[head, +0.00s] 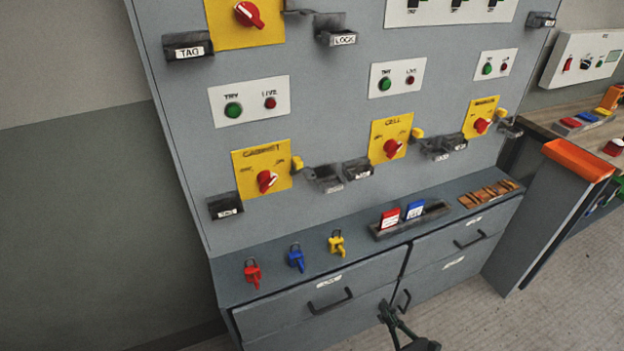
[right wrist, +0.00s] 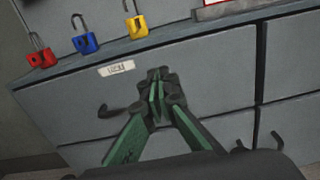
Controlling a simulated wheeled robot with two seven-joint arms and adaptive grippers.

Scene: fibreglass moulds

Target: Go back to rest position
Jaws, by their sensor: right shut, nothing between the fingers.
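My right gripper (head: 388,312) shows at the bottom of the head view, in front of the grey cabinet's drawers. In the right wrist view the gripper (right wrist: 158,80) has its green fingers shut together with nothing between them. A drawer front with a label and a dark handle (head: 330,301) lies behind it; I cannot tell the exact gap. My left gripper is not in view.
A red padlock (head: 252,272), a blue padlock (head: 296,258) and a yellow padlock (head: 337,243) stand on the cabinet ledge. A tray (head: 440,208) holds red and blue tags. The grey panel (head: 330,100) with switches rises behind. Open floor (head: 560,290) lies at right.

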